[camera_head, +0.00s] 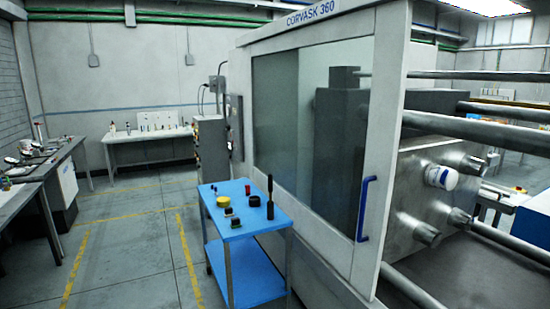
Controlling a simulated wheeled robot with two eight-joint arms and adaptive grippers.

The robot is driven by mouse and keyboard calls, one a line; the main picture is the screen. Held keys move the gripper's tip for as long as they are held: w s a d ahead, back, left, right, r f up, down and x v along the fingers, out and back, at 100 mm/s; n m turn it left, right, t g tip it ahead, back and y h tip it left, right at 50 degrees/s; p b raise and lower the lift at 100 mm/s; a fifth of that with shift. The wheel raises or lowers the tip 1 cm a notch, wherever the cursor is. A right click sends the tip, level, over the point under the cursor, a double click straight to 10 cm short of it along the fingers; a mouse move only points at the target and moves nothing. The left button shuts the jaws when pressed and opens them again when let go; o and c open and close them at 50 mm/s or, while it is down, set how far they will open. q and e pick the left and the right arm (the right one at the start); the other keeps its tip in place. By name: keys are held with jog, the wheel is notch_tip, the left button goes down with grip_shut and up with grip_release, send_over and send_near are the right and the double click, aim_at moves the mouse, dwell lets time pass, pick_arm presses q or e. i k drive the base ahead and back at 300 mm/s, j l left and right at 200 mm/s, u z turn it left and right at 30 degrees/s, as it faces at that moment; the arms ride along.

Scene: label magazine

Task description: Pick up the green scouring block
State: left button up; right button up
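On the top of a blue cart (257,228) in the middle of the view lie several small objects. Near its front left edge is a small dark block with a greenish face (236,223), which may be the green scouring block; it is too small to be sure. A similar small dark piece (228,212) lies just behind it. Neither of my grippers shows in the head view, and nothing touches the objects on the cart.
The cart top also holds a yellow round item (223,201), a small red item (247,189), a black piece (254,201) and a tall dark upright tool (270,197). A large machine (330,150) stands close on the right. Open floor (135,260) lies left of the cart.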

aim_at(235, 223)
jog(key=z, duration=1.65)
jog(key=u, duration=2.05)
jog(key=i+l, duration=0.15)
jog(key=i, duration=0.5)
jog(key=i+l, duration=0.1)
jog(key=i, duration=0.5)
jog(key=i+l, duration=0.15)
jog(key=i, duration=0.5)
jog(key=i+l, duration=0.1)
jog(key=i, duration=0.5)
jog(key=i+l, duration=0.15)
jog(key=i, duration=0.5)
